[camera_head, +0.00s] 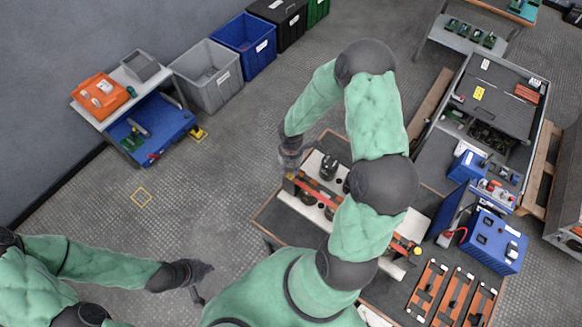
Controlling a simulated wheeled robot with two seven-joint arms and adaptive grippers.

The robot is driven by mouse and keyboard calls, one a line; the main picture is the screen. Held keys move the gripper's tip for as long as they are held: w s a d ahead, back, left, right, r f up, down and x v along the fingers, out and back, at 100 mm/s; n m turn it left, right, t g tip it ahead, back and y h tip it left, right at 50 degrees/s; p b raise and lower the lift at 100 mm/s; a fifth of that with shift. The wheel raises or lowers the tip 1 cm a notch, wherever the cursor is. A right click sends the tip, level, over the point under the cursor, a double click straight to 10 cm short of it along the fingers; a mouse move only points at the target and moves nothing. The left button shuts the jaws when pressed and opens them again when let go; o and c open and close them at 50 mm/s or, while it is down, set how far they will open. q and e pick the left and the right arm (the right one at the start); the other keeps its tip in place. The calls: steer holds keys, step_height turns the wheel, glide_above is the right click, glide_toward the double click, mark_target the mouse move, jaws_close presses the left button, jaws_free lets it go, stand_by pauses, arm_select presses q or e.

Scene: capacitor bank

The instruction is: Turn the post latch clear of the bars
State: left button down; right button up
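A bank of dark round capacitors (329,167) stands on a pale base on the low table in the centre, partly hidden behind my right arm. Red-orange bars (322,196) run across it. A small yellow piece (291,175) sits at the bars' left end, and another yellow piece (417,251) at their right end. I cannot tell for sure which is the post latch. My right gripper (291,166) points down over the left yellow piece, close to it; its fingers are too small and hidden to read. My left gripper (204,283) is open and empty over the floor at lower left.
A blue box (493,243) with a red cable stands to the right. Several orange-and-black strips (455,295) lie at lower right. A grey workbench (500,90) is at upper right. A shelf with an orange case (101,95) and bins (208,75) line the wall. The left floor is clear.

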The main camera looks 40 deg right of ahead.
stand_by(0.3)
step_height(320, 180, up, 12)
stand_by(0.6)
stand_by(0.5)
